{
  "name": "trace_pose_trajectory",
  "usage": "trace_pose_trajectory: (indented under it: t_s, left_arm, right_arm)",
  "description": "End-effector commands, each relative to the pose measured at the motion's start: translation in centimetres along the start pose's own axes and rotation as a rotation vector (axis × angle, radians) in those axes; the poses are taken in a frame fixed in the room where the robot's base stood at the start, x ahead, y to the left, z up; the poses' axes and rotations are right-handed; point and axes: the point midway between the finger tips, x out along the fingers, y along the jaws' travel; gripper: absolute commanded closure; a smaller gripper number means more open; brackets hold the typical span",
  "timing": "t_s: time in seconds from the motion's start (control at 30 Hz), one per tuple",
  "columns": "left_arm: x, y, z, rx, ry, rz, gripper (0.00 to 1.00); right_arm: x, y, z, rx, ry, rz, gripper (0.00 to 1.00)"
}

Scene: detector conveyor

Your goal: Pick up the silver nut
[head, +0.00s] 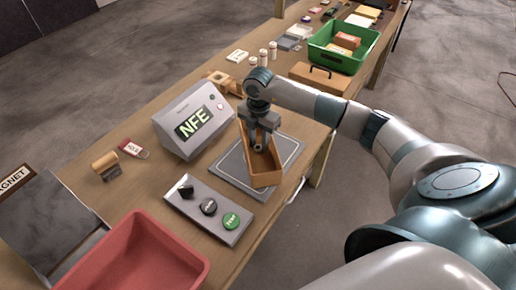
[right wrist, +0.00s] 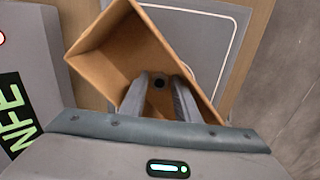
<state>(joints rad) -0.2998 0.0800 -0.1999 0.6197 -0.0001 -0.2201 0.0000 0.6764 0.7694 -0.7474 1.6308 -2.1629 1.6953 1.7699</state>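The silver nut (right wrist: 159,83) shows in the right wrist view as a small grey piece with a dark hole. It lies in an open brown box (head: 265,171), which also shows in the right wrist view (right wrist: 118,42). My right gripper (head: 258,143) reaches down into the box. In the right wrist view its two fingers (right wrist: 160,84) stand apart, one on each side of the nut. Whether they touch it is hard to see. The box sits at an angle on a grey plate (head: 229,171). My left gripper is out of view.
A grey device reading NFE (head: 181,109) stands left of the box. A button panel (head: 237,236) and a red bin (head: 142,231) are nearer. A green crate (head: 351,61), a cardboard box (head: 304,79) and white bottles (head: 263,56) stand farther back. The table's edge is close on the right.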

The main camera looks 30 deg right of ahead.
Motion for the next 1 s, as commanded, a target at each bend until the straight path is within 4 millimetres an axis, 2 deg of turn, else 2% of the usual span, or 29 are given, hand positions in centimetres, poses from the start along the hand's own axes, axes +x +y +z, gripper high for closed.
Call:
trace_pose_trajectory:
  t_s: [0.03, 0.1, 0.4, 0.57, 0.73, 1.0]
  left_arm:
    - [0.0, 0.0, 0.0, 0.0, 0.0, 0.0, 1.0]
    - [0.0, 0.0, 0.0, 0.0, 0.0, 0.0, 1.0]
    - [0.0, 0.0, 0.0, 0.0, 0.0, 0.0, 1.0]
    - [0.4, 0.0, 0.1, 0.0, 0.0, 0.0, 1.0]
    - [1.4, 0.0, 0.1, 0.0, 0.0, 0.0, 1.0]
    - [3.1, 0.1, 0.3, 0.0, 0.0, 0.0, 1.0]
  right_arm:
    - [0.0, 0.0, 0.0, 0.0, 0.0, 0.0, 0.84]
    - [0.0, 0.0, 0.0, 0.0, 0.0, 0.0, 1.0]
    - [-0.1, 0.0, 0.0, 0.0, 0.0, 0.0, 1.0]
    - [-0.8, 0.1, 0.1, 0.0, 0.0, 0.002, 1.0]
    - [-2.7, 0.1, 0.1, 0.0, -0.002, 0.004, 1.0]
    - [-7.2, 0.1, 0.1, -0.001, -0.002, 0.004, 1.0]
